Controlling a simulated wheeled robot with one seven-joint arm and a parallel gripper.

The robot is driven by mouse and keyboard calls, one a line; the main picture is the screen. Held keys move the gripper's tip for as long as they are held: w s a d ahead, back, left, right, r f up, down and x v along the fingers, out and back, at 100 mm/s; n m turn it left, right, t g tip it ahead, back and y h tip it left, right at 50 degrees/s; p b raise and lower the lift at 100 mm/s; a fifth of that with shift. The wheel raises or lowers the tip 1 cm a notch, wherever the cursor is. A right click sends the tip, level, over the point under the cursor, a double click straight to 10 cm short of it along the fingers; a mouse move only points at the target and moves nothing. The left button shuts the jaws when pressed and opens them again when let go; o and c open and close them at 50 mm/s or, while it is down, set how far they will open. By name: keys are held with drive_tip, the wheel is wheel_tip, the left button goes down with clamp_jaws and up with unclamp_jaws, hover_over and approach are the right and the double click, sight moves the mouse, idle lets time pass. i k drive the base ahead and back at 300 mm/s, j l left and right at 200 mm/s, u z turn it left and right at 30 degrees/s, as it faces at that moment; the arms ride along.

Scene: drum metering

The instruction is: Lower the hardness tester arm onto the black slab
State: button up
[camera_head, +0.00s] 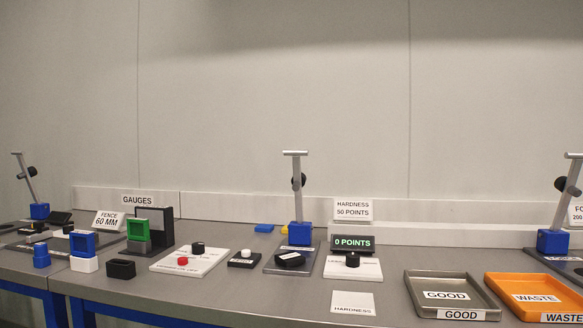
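The hardness tester stands in the middle of the bench, behind the "HARDNESS" label. Its grey arm (297,207) rises nearly upright from a blue block (300,234), with a T-shaped handle (295,153) on top and a black knob (297,182) partway up. A black slab (290,260) with a white label lies on the dark base plate (279,268) in front of the block. The arm is raised, apart from the slab. A display (353,243) to the right reads "0 POINTS". My gripper is not in view.
Similar raised levers stand at the far left (30,182) and far right (567,195). A grey GOOD tray (413,283) and an orange WASTE tray (493,283) lie front right. Blue, green and black gauges (138,224) stand left. A small black labelled block (246,258) sits left of the tester.

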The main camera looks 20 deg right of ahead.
sight(298, 180)
drive_tip(key=i+j, duration=0.55)
drive_tip(key=j, duration=0.15)
drive_tip(key=j+u, duration=0.2)
drive_tip(key=i+l+z, duration=0.1)
drive_tip(key=z, duration=0.2)
drive_tip(key=i, duration=0.05)
